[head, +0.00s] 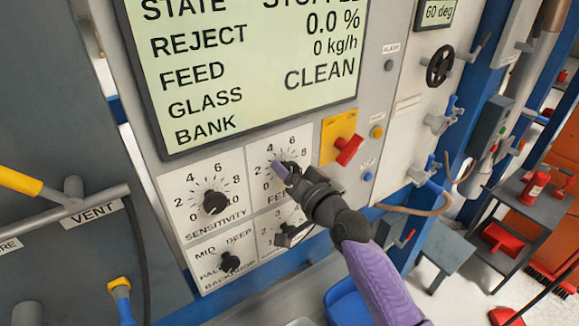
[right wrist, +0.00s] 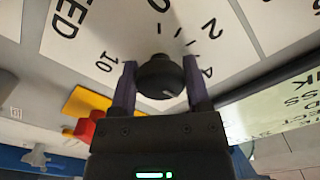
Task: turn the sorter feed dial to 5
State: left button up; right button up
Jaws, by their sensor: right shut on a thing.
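The feed dial (head: 293,167) is a black knob on a white scale plate in the upper right of the dial group. My right gripper (head: 284,172) covers part of it and its label in the head view. In the right wrist view the round knob (right wrist: 160,75) sits between the two purple fingers of my right gripper (right wrist: 160,88), which is shut on it. A short pale mark shows on the knob, but the number it points to is not clear. My left gripper is in neither view.
The sensitivity dial (head: 215,202) is left of the feed dial, with two more knobs below. A red handle on a yellow plate (head: 339,136) is close to the right. The display (head: 250,75) above shows feed 0 kg/h. A vent pipe (head: 88,207) stands at left.

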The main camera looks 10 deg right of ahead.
jog(key=shift+m, duration=0.6)
jog(key=o, duration=1.3)
jog(key=shift+c, duration=0.2)
jog(key=v, duration=1)
